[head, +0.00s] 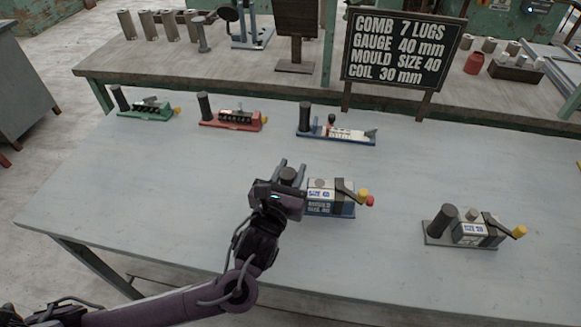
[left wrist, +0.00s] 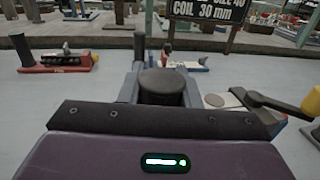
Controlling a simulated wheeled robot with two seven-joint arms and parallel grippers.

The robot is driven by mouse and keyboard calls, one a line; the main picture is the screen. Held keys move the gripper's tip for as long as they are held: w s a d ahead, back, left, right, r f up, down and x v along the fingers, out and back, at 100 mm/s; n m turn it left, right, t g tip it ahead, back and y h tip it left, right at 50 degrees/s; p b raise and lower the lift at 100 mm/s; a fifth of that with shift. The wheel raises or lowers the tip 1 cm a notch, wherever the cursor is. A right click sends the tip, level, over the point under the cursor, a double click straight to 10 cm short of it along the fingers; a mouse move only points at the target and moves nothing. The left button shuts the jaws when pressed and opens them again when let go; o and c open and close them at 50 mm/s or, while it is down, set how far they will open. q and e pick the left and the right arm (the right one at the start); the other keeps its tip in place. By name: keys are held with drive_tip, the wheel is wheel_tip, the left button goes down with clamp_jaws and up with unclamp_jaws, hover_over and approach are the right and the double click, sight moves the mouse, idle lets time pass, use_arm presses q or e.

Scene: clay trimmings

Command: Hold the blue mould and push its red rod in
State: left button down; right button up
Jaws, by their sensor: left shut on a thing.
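The blue mould (head: 330,208) stands on the table in front of the sign. Its white label reads "MOULD SIZE 40". The rod's red end (head: 370,201) sticks out at its right end, just beside a yellow knob (head: 362,194). My left gripper (head: 291,170) is at the mould's left end, shut around its upright black post. The round top of the post (left wrist: 162,82) shows between the fingers in the left wrist view. The post's lower part is hidden by my gripper. My right gripper is not in view.
A grey mould (head: 462,236) with a yellow end stands to the right. Green (head: 150,112), red (head: 232,122) and blue-based (head: 340,136) devices stand farther back. The sign (head: 403,50) reads "MOULD SIZE 40". The table (head: 150,190) is clear to the left and in front.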

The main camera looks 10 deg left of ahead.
use_arm(q)
drive_tip(key=shift+f+b, duration=0.45)
drive_tip(key=shift+f, duration=0.8)
drive_tip(key=shift+f+b, duration=0.45)
drive_tip(key=shift+f, duration=0.8)
drive_tip(key=shift+r+p, duration=0.1)
drive_tip(key=shift+p, duration=0.5)
drive_tip(key=shift+f, duration=0.4)
